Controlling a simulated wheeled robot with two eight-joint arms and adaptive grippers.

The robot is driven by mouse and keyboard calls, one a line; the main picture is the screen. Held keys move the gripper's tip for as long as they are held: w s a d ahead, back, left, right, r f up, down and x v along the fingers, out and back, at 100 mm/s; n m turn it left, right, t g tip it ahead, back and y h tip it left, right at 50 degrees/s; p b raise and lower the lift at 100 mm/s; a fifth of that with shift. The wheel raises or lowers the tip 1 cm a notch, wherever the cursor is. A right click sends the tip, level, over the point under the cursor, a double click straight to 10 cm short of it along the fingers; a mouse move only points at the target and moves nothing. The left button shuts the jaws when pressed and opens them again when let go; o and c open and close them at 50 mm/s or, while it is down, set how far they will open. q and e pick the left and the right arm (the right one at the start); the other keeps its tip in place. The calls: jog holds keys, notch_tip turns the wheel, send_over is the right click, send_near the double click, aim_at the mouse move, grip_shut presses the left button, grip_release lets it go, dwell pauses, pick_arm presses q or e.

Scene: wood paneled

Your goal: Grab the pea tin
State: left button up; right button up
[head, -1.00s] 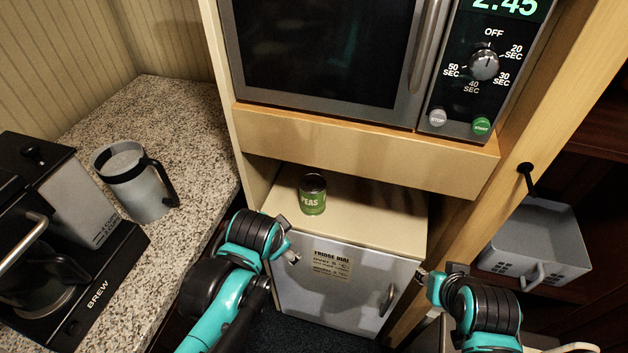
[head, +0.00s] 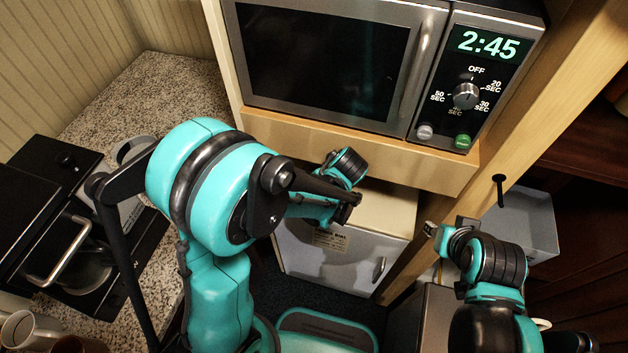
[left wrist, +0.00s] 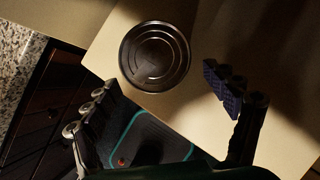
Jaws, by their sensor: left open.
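The pea tin (left wrist: 155,57) shows in the left wrist view as a round dark metal lid, seen from above, on the cream fridge top (left wrist: 115,35). In the head view my left arm hides it. My left gripper (left wrist: 160,103) is open, one finger low on the left and one on the right. The tin lies just beyond the fingertips, roughly between their lines, and is not gripped. My right gripper (head: 436,231) is to the right of the fridge, away from the tin; its jaw state is unclear.
The microwave (head: 330,60) and the wooden shelf (head: 360,150) under it overhang the fridge (head: 330,262). A granite counter (head: 150,80) with a coffee maker (head: 40,220) is on the left. A grey bin (head: 525,225) is on the right.

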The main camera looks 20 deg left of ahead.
pick_arm(q)
jog(key=b+x, duration=0.1)
jog(key=x, duration=0.3)
jog(key=shift+f, duration=0.15)
jog(key=c, duration=1.7)
